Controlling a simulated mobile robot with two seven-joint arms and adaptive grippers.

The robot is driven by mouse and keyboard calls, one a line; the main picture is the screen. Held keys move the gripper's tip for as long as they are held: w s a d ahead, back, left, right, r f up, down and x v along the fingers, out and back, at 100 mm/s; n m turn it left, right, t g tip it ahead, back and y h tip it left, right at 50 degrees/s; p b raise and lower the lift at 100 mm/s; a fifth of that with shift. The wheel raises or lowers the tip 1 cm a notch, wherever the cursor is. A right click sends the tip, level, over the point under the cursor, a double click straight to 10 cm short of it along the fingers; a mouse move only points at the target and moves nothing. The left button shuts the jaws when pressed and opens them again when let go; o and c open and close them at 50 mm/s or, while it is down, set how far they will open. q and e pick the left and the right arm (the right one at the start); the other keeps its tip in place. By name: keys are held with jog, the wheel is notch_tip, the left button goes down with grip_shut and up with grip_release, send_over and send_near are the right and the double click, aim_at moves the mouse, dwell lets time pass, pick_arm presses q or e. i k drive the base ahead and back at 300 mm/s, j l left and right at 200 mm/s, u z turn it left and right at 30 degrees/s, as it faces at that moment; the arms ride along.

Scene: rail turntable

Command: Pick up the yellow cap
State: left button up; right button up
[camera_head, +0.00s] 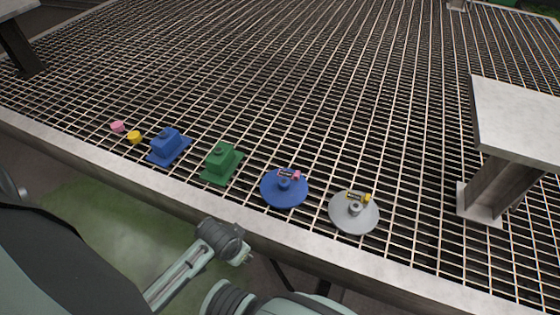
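The yellow cap (134,137) is a small round piece on the metal grating at the left, near the front edge. A similar pink cap (117,126) lies just to its left and slightly farther back. An arm of mine reaches in from the lower left, in front of the grating's edge. What appears to be my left gripper (246,257) is at its end, right of the yellow cap and well apart from it. Its fingers are too small and hidden to show whether they are open. My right gripper cannot be made out.
A blue block (169,145) and a green block (221,160) stand right of the caps. Farther right are a blue disc (284,198) with a pink-ended piece and a grey disc (345,218) with a yellow-ended piece. A metal stand (520,118) rises at the right. Grating behind is clear.

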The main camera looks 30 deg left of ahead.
aim_at(134, 138)
jog(key=u, duration=2)
